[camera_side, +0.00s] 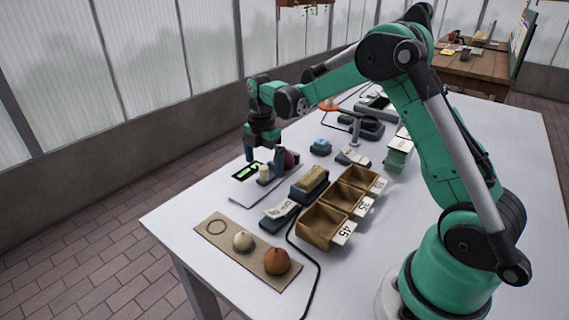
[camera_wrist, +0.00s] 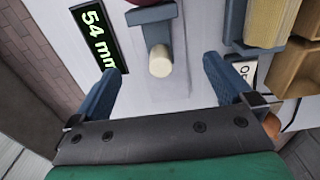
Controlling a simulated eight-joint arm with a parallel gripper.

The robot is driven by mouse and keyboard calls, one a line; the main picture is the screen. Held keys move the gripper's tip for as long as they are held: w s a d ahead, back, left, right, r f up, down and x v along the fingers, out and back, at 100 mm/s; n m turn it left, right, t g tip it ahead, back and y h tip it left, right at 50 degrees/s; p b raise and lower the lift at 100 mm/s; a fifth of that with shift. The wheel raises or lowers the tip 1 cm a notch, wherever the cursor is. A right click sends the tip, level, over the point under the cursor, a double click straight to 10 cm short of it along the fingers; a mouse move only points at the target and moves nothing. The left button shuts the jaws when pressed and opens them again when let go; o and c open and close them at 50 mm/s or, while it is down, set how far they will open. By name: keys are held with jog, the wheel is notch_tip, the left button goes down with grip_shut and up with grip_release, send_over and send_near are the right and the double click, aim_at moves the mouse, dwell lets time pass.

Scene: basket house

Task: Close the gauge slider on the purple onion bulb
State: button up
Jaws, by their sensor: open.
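The gauge lies on a pale sheet, and its dark display (camera_wrist: 97,40) reads 54 mm in the wrist view. The display also shows in the side view (camera_side: 246,171). The gauge slider (camera_wrist: 154,24) is a dark grey piece with a cream knob (camera_wrist: 160,62). The purple onion bulb (camera_wrist: 150,2) is cut off at the top of the wrist view, beyond the slider. It sits behind my gripper's fingers in the side view (camera_side: 291,159). Contact between slider and bulb cannot be told. My gripper (camera_wrist: 162,82) is open, its blue fingers either side of the knob, apart from it.
Wooden bins (camera_side: 324,225) with number cards stand right of the gauge. A yellowish block on a dark base (camera_side: 311,181) is close by. A board (camera_side: 213,242) at the front holds a pale onion (camera_side: 243,241) and an orange-brown one (camera_side: 277,261). A black cable runs along the table.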

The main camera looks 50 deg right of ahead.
jog(key=shift+r, duration=2.75)
jog(key=shift+s+a+r, duration=0.15)
jog(key=shift+a+r, duration=0.1)
jog(key=shift+r, duration=0.05)
jog(key=s+a+r+m+t, duration=0.3)
jog(key=s+a+m+t, duration=0.4)
jog(key=m, duration=1.1)
jog(key=s+a, duration=0.3)
jog(key=s, duration=0.3)
jog(key=shift+s, duration=0.25)
